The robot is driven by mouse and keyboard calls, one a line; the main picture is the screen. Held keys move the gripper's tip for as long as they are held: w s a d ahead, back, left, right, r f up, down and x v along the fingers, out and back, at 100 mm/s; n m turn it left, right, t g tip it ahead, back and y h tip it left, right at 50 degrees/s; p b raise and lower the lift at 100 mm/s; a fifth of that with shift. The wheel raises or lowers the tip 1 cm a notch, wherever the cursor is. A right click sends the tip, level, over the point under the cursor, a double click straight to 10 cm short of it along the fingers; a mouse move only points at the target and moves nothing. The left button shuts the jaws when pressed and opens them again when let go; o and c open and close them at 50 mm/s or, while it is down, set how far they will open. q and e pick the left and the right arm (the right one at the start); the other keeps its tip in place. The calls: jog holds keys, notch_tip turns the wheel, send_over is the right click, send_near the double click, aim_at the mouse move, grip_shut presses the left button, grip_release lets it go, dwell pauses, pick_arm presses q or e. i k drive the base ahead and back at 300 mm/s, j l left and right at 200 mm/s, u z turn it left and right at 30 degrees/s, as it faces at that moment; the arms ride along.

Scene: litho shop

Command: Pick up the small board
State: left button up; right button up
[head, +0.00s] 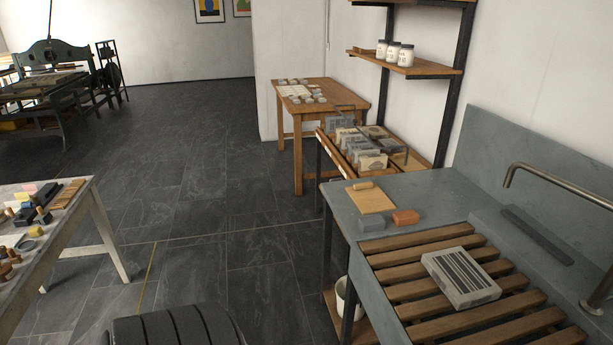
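A small light-wood board (371,200) lies flat on the grey counter of the sink (341,196), near its far left corner. A short wooden cylinder-like piece (363,186) lies at the board's far edge; I cannot tell whether it is part of the board. Neither of my grippers is in view.
By the board lie a grey block (372,224) and an orange-brown block (405,217). A striped stone slab (461,279) rests on the wooden slats (430,236). A metal tap (560,180) arches over the right side. Open floor (215,235) lies left of the sink.

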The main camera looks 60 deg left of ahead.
aim_at(369, 198)
jog(key=u, duration=1.45)
